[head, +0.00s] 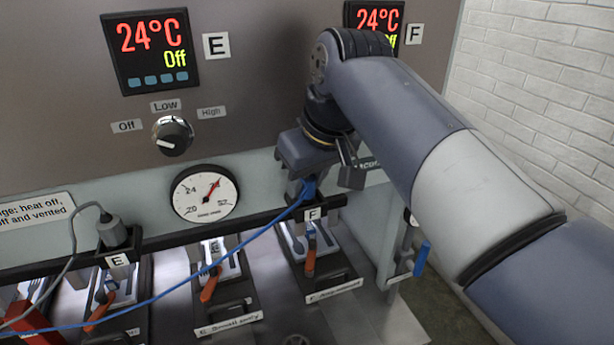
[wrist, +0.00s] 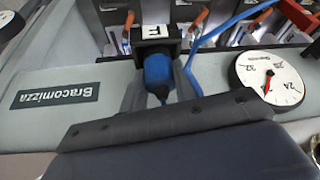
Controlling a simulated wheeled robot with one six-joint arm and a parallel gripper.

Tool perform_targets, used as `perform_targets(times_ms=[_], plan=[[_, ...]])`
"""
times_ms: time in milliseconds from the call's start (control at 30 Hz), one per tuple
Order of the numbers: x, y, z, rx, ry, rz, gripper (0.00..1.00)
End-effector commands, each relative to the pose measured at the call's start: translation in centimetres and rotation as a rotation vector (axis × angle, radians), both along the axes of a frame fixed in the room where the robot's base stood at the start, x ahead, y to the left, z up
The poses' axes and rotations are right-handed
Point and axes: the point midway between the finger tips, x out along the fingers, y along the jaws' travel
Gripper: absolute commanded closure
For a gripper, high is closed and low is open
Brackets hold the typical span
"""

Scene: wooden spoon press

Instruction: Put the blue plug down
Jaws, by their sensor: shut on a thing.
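The blue plug (head: 309,187) is under my gripper (head: 308,178), which is shut on it, at the black holder labelled F (head: 330,204). In the wrist view the blue plug (wrist: 158,74) lines up with the black holder (wrist: 150,45) and overlaps its near edge. I cannot tell how deep it sits there. A blue cable (head: 200,270) runs from the plug toward the lower left. My gripper's fingertips are mostly hidden in both views.
A grey plug (head: 112,232) stands at holder E on the left. A round gauge (head: 205,192) is left of my gripper. Orange-handled levers (head: 310,262) stand below the rail. A blue-handled valve (head: 421,259) is at the right.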

Motion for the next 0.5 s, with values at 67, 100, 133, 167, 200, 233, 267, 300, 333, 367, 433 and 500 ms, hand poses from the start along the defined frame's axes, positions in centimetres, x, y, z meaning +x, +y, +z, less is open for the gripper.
perform_targets(times_ms=[67,100,133,167,200,233,267,300,333,367,433,500], plan=[[0.0,-0.01,0.04,0.001,-0.001,0.0,0.98],[0.0,-0.01,0.03,0.001,-0.001,0.0,0.98],[0.0,-0.01,0.0,0.001,-0.001,0.0,0.98],[0.0,-0.01,-0.09,0.001,-0.001,0.0,0.98],[-0.01,-0.01,-0.25,0.0,0.0,0.0,0.98],[-0.01,-0.01,-0.36,0.0,0.0,0.0,0.98],[-0.01,-0.02,-0.3,0.0,0.0,0.0,0.7],[-0.01,-0.02,-0.25,0.0,0.0,0.0,0.67],[-0.01,-0.02,-0.25,0.0,0.0,0.0,0.64],[-0.01,-0.02,-0.25,0.0,0.0,0.0,0.62],[-0.01,-0.02,-0.25,0.0,0.0,0.0,0.56],[0.0,-0.01,-0.24,0.0,0.0,0.0,0.5]])
